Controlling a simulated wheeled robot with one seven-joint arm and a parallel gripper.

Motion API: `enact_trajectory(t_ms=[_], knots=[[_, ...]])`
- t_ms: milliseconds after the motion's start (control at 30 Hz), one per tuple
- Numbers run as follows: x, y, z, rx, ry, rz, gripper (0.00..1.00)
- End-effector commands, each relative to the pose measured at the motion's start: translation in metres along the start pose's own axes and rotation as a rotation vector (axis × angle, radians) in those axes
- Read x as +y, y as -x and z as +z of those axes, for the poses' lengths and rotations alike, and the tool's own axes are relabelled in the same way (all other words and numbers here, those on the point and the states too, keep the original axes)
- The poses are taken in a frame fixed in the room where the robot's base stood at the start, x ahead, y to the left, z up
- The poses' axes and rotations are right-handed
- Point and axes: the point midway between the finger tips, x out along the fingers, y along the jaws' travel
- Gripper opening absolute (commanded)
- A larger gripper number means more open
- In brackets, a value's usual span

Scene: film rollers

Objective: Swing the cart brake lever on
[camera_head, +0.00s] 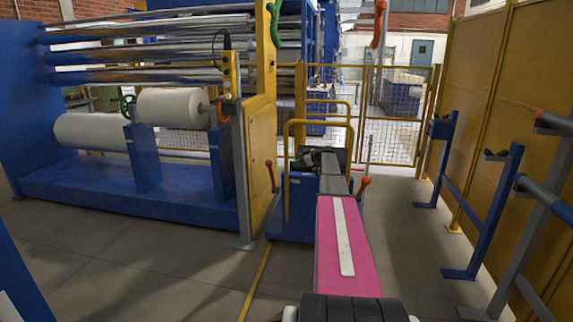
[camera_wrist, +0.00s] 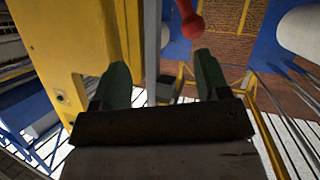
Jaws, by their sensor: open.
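The blue cart (camera_head: 297,215) with yellow rails stands at mid-picture in the head view. A red-knobbed lever (camera_head: 270,172) stands at its left side, close to the yellow machine post. A second red handle (camera_head: 363,186) shows to the right of my arm. I cannot tell for sure which is the brake lever. In the wrist view my gripper (camera_wrist: 160,70) is open, with two dark green fingers apart and nothing between them. A red knob on a red stem (camera_wrist: 192,24) lies beyond the right fingertip, apart from it.
The roller machine (camera_head: 130,190) with white film rolls (camera_head: 170,108) fills the left. A yellow panel wall (camera_head: 500,100) and blue roller stands (camera_head: 490,205) line the right. A mesh fence (camera_head: 395,125) closes the back. Bare floor lies right of the cart. An orange-red handle (camera_head: 379,22) hangs above.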

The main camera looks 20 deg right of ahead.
Motion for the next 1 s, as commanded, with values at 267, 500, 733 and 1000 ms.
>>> enact_trajectory(t_ms=[267, 500, 733, 1000], knots=[[0.001, -0.052, 0.001, -0.001, -0.001, -0.002, 0.69], [0.0, -0.079, 0.001, -0.001, -0.001, 0.0, 0.69], [0.0, -0.081, 0.001, -0.001, -0.001, 0.0, 0.69], [0.0, -0.08, 0.001, -0.001, -0.002, 0.0, 0.0]])
